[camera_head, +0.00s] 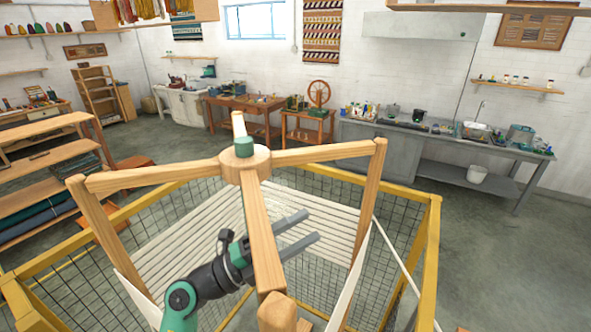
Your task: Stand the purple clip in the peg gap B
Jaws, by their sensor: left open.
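A wooden skein winder stands close in front, with a hub (245,160) under a green cap and several arms ending in upright pegs. Pale strands of wool (205,230) stretch around the pegs below the arms. My left gripper (311,227) is open, its two grey fingers pointing right. The winder's front arm (262,235) crosses in front of it and hides part of it. Nothing shows between the fingers. I cannot see the purple clip. No letter marking peg gap B can be made out. My right gripper is not in view.
A yellow frame with wire mesh (432,235) surrounds the winder on the sides and behind. Wooden shelves (40,190) stand at left. A grey bench (440,140) and a spinning wheel (318,95) are far back. Open floor lies at right.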

